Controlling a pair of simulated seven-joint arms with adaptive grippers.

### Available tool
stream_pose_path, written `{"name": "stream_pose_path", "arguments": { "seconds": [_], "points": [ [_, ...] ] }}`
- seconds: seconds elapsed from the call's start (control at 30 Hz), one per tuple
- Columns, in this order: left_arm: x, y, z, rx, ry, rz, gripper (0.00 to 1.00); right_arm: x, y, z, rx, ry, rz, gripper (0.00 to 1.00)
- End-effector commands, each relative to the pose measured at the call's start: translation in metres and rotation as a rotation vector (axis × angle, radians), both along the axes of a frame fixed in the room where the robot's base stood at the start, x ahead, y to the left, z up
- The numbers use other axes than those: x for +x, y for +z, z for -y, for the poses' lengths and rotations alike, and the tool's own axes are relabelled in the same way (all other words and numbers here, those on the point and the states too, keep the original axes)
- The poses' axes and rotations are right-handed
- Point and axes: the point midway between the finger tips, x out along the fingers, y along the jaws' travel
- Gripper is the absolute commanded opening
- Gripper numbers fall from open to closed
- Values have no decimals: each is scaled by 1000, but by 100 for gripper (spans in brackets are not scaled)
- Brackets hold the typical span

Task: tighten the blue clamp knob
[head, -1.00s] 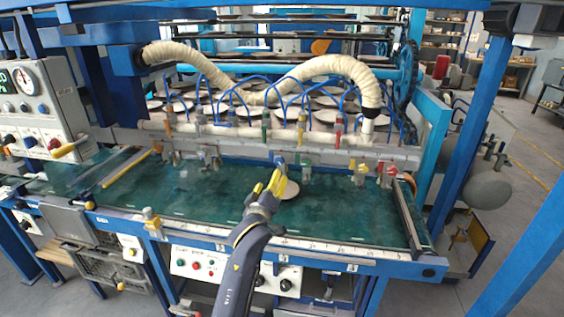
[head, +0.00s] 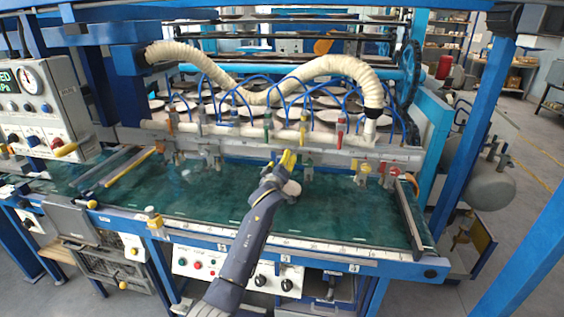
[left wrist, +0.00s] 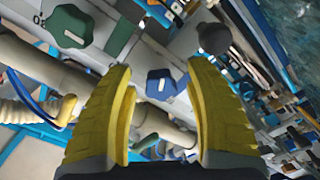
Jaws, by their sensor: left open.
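The blue clamp knob (left wrist: 165,85), faceted with a pale mark on its face, sits on a grey clamp in the left wrist view. It lies between and just beyond my left gripper's two yellow fingertips (left wrist: 160,72). The fingers are apart, with a gap on both sides of the knob; I see no contact. In the head view the left gripper (head: 288,160) is at the front of the clamp rail (head: 350,158) and hides the blue knob. My right gripper is in neither view.
In the left wrist view a green knob (left wrist: 70,26) is at upper left and a dark grey knob (left wrist: 214,38) at upper right. A cream hose (head: 330,65) arches above the rail.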

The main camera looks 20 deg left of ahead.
Motion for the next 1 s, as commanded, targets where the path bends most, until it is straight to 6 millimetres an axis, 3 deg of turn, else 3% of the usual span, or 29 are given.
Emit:
{"name": "stream_pose_path", "arguments": {
  "seconds": [0.5, 0.9, 1.0],
  "points": [
    [6, 0, -1, -1, -1, 1, 54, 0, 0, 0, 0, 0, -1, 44],
    [6, 0, -1, -1, 0, 0, 8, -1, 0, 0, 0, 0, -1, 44],
    [6, 0, -1, -1, 0, 0, 0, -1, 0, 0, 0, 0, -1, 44]
  ]
}}
